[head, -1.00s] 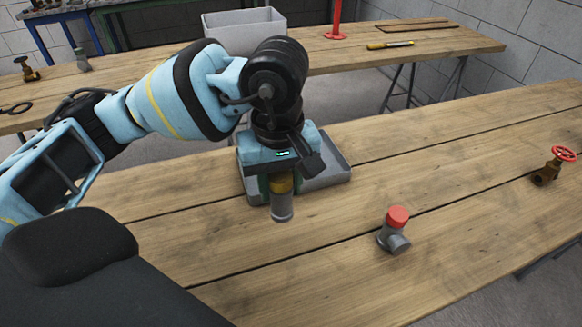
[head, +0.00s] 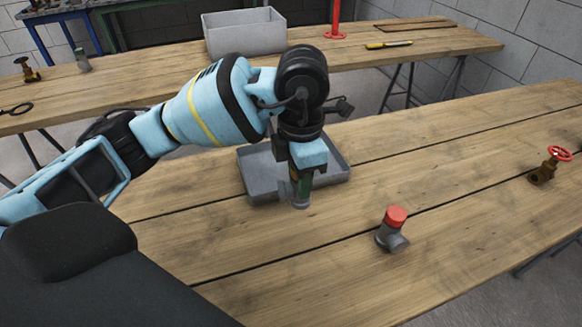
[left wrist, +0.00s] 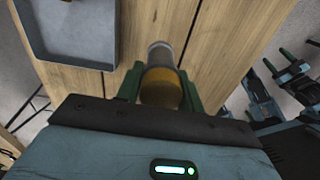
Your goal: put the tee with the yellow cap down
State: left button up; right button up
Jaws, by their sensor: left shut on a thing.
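My left gripper (head: 302,180) is shut on the tee with the yellow cap, a grey pipe piece (head: 301,203). In the left wrist view the yellow cap (left wrist: 160,88) sits between the green fingers, with the tee's grey body (left wrist: 161,54) beyond it. The tee hangs upright with its grey end down, beside the front right part of the grey tray (head: 262,192). Wood lies behind it in the left wrist view; whether it touches the table I cannot tell. Dark green-tipped parts at that view's right edge look like my right gripper (left wrist: 284,66).
A grey tee with a red cap (head: 392,230) stands on the near table to the right. A brass valve with a red wheel (head: 552,165) is farther right. A grey bin (head: 244,32) stands on the back table. Bare wood lies in front of the tray.

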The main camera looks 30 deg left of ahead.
pick_arm(q)
jog(key=n, duration=0.2)
jog(key=w+n, duration=0.1)
jog(key=n, duration=0.1)
jog(key=f+n, duration=0.1)
jog(key=n, duration=0.1)
jog(key=shift+w+d, duration=0.1)
jog(key=shift+w, duration=0.05)
jog(key=n, duration=0.3)
jog(key=w+n, duration=0.1)
jog(key=n, duration=0.1)
jog(key=shift+f+p, duration=0.3)
jog(key=shift+f, duration=0.05)
jog(key=n, duration=0.3)
jog(key=f+n, duration=0.1)
jog(key=n, duration=0.2)
jog(key=w+f+n, duration=0.1)
jog(key=n, duration=0.2)
jog(key=shift+w, duration=0.1)
send_over(267, 176)
notch_tip(267, 176, down, 4)
jog(key=shift+w+f, duration=0.1)
jog(key=shift+f, duration=0.3)
jog(key=shift+f, duration=0.2)
jog(key=o, duration=1.2)
